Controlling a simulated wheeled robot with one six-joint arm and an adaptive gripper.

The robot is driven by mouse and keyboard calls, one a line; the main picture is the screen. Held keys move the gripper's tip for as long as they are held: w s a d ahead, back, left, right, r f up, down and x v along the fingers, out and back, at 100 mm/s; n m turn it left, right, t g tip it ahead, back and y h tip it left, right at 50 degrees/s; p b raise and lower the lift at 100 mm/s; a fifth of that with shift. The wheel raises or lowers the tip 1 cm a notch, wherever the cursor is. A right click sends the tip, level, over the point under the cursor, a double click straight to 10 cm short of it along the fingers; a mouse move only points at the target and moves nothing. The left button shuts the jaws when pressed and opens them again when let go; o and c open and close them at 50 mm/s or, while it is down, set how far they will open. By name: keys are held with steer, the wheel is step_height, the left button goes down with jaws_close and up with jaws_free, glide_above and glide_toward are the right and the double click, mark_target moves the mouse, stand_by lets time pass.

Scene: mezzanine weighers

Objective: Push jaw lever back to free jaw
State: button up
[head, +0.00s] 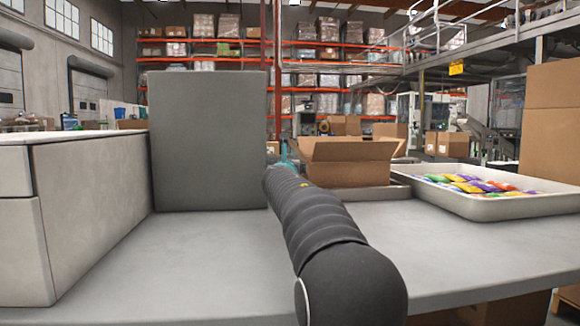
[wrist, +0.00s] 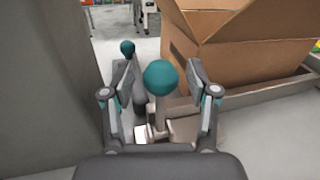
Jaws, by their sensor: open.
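In the wrist view a lever with a large teal ball knob (wrist: 161,77) stands between the two fingers of my gripper (wrist: 160,85). The fingers are spread on either side of it, with visible gaps. A smaller teal knob (wrist: 127,47) on a dark handle shows behind, near the left finger. A pale metal base (wrist: 180,128) lies under the lever; the jaw itself I cannot make out. In the head view my arm hides most of this spot, and only a bit of teal shows beyond its end.
An open cardboard box (head: 346,164) stands right of the lever in a low grey tray (head: 398,192). A tall grey panel (head: 208,140) stands close on the left. A white tray (head: 500,205) of colourful packets is at the right. The near grey tabletop (head: 190,260) is clear.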

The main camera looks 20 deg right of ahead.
steer(key=shift+w+d, duration=0.15)
steer(key=shift+w, duration=0.1)
jaws_close()
steer(key=shift+a, duration=0.2)
steer(key=shift+d, duration=0.15)
